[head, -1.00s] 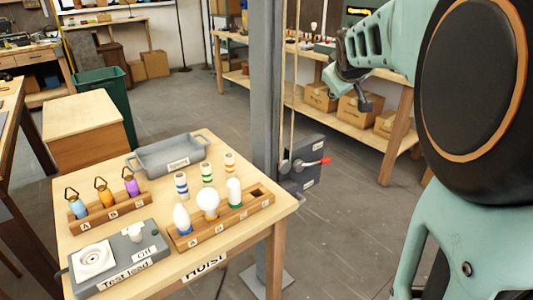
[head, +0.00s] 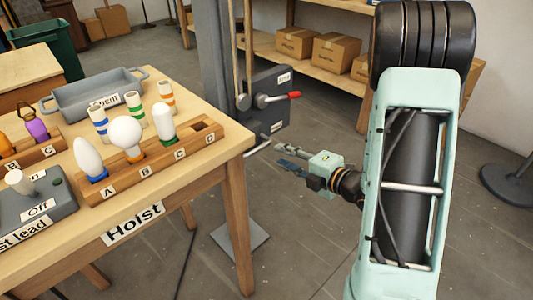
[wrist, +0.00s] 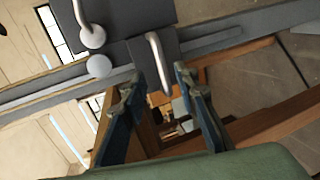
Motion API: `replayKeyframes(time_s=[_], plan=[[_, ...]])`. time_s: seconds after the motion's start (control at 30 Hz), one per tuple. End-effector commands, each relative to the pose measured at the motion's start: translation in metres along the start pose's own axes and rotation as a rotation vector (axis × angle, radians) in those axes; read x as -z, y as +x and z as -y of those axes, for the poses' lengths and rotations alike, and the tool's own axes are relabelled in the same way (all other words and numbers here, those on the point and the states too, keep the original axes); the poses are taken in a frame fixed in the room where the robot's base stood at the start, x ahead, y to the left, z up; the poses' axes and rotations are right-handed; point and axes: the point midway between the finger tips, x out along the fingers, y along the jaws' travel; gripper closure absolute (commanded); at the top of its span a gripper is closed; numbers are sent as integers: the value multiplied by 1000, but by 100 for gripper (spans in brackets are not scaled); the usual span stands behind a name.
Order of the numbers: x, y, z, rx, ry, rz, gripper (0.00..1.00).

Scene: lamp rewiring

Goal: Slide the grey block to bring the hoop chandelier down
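A dark grey block (head: 268,108) with small white labels is on the grey upright post (head: 214,70), beside the wooden table. A lever with a red tip (head: 294,95) sticks out from it. A pale metal handle (head: 258,149) shows below the block. My gripper (head: 280,156) is open and empty, just right of and below the block. In the wrist view my two blue fingers (wrist: 158,85) are spread, with a curved metal handle (wrist: 158,62) on a grey block (wrist: 148,52) in line with the gap. I cannot tell whether they touch it. The chandelier is not in view.
The table (head: 215,165) holds a grey tray (head: 78,98), a wooden rack (head: 150,165) with bulbs, striped cylinders and a test box (head: 40,210). Its corner is close left of my gripper. Shelves with cardboard boxes (head: 334,48) stand behind.

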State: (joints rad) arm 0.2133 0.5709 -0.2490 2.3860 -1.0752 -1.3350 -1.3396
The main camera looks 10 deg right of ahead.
Motion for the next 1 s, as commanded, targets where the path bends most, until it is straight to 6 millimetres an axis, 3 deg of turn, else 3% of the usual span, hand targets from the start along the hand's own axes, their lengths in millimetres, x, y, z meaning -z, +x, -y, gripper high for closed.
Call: replayKeyframes(time_s=[0.1,0.23,0.7,1.0], plan=[[16,-4,6,-37,3,-37,72],[20,3,5,-47,1,-48,72],[23,84,2,-46,0,-46,72],[22,103,0,-44,1,-42,72]])
